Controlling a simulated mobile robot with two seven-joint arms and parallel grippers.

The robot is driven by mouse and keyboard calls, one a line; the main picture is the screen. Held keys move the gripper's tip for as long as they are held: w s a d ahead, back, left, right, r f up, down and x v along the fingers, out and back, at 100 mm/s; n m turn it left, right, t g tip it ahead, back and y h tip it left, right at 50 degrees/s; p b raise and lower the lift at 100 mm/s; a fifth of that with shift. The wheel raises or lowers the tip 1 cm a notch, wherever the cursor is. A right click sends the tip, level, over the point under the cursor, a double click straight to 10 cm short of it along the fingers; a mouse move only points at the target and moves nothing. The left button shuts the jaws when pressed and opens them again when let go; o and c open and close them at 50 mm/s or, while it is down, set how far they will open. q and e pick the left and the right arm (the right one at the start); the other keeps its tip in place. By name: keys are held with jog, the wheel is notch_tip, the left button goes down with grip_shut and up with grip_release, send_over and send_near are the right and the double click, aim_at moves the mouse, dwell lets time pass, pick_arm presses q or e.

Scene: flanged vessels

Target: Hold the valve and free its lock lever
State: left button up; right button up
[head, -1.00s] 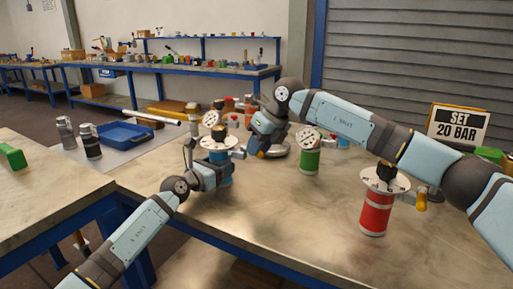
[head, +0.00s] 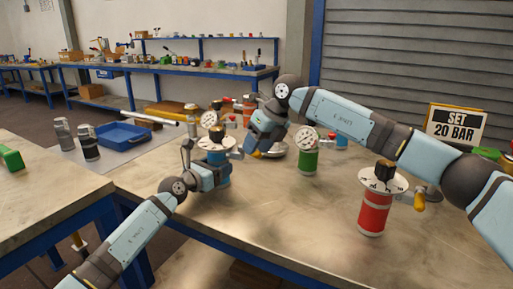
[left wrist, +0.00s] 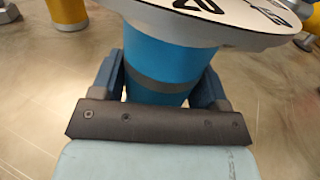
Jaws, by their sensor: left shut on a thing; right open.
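The valve is a blue cylinder with a white marked disc and a dark knob on top; in the head view it stands upright left of centre on the bench, its disc (head: 214,144) showing best. My left gripper (head: 219,178) is shut around its body. In the left wrist view the two fingers flank the blue body (left wrist: 170,60), below the disc (left wrist: 225,15). A pale lever-like part (head: 237,153) juts from the valve's right side; its details are too small to tell. My right gripper (head: 256,152) is open, pointing down just right of the valve, apart from it as far as I can tell.
A green vessel (head: 308,160) with a gauge-like disc stands right of my right gripper. A red vessel (head: 374,213) with a yellow-handled lever stands front right. A sign (head: 455,126) reads SET 20 BAR. A blue tray (head: 124,136) lies back left. The front middle bench is clear.

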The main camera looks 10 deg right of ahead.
jog(key=v, duration=1.1)
jog(key=shift+d+r, duration=0.1)
jog(key=c, duration=0.6)
jog(key=shift+s+a+n, duration=0.15)
jog(key=shift+a+n, duration=0.15)
jog(key=shift+n, duration=0.2)
grip_shut()
jog(key=s+a+n+t+h, duration=0.2)
jog(key=s+a+n+h, duration=0.3)
jog(key=n, duration=1.2)
jog(key=s+a+n+t+h, duration=0.15)
jog(key=a+n, duration=0.55)
jog(key=n, duration=1)
jog(key=w+d+f, duration=0.4)
jog(key=w+f, duration=0.2)
jog(key=f, duration=0.4)
jog(key=shift+w+d+n+t, duration=0.3)
jog(key=shift+d+t, duration=0.05)
jog(key=shift+t, duration=0.1)
